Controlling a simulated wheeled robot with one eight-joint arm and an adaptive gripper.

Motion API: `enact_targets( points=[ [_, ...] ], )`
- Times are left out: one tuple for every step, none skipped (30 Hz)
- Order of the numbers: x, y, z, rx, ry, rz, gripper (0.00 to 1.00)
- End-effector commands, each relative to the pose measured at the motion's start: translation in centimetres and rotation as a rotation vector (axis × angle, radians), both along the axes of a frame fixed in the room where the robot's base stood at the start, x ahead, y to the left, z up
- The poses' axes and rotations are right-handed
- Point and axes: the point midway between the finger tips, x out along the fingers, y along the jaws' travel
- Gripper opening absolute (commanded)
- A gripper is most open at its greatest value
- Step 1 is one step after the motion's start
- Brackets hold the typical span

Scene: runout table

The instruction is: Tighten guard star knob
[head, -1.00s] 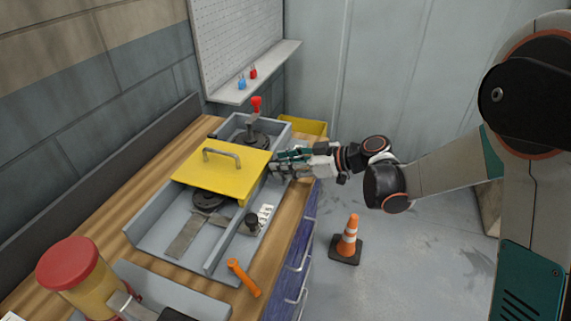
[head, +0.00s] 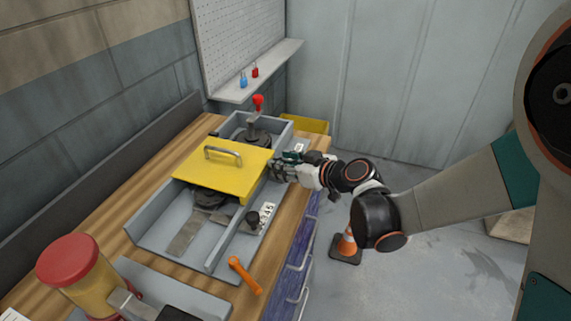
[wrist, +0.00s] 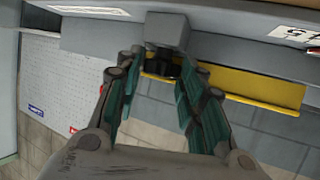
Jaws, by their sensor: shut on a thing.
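The yellow guard (head: 225,172) with its grey handle lies across the grey metal trough on the bench. My gripper (head: 275,169) is at the guard's right edge, on the trough's outer side. The wrist view shows a dark star knob (wrist: 160,68) below a grey block, between the fingertips of my gripper (wrist: 168,72). The fingers are shut on the knob. In the head view the knob is hidden behind the fingers. The guard's yellow edge (wrist: 250,87) also runs behind the fingers in the wrist view.
A black knob (head: 254,219) and number card (head: 266,216) are on the trough's near right side. An orange-handled tool (head: 243,276) lies at the bench's front edge. A red-tipped lever (head: 258,103) stands behind the guard. A traffic cone (head: 347,246) stands on the floor below my arm.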

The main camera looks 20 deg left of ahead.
Motion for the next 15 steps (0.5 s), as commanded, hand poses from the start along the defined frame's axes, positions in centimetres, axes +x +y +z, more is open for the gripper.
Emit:
enact_targets(
  points=[
    [0.0, -0.03, -0.01, 0.0, 0.0, 0.0, 0.12],
    [0.0, -0.02, -0.01, 0.0, 0.0, 0.0, 0.12],
    [0.0, -0.03, -0.01, 0.0, 0.0, 0.0, 0.12],
    [0.01, -0.02, -0.01, 0.0, 0.0, 0.0, 0.12],
    [0.0, -0.03, -0.01, 0.0, 0.0, 0.0, 0.12],
    [0.01, -0.02, -0.01, 0.0, 0.0, 0.0, 0.12],
    [0.01, -0.02, -0.01, 0.0, 0.0, 0.0, 0.38],
    [0.02, -0.03, -0.01, 0.0, 0.0, 0.0, 0.45],
    [0.02, -0.03, -0.01, 0.0, 0.0, 0.0, 0.54],
    [0.02, -0.02, 0.0, 0.0, 0.0, 0.001, 0.56],
    [0.02, -0.02, 0.0, 0.0, 0.0, 0.001, 0.56],
    [0.02, -0.02, 0.0, 0.0, 0.0, 0.001, 0.56],
    [0.02, -0.02, 0.0, 0.0, 0.0, 0.001, 0.56],
    [0.02, -0.02, 0.0, 0.0, 0.0, 0.001, 0.56],
    [0.01, -0.01, 0.01, 0.0, 0.0, 0.001, 0.56]
  ],
)
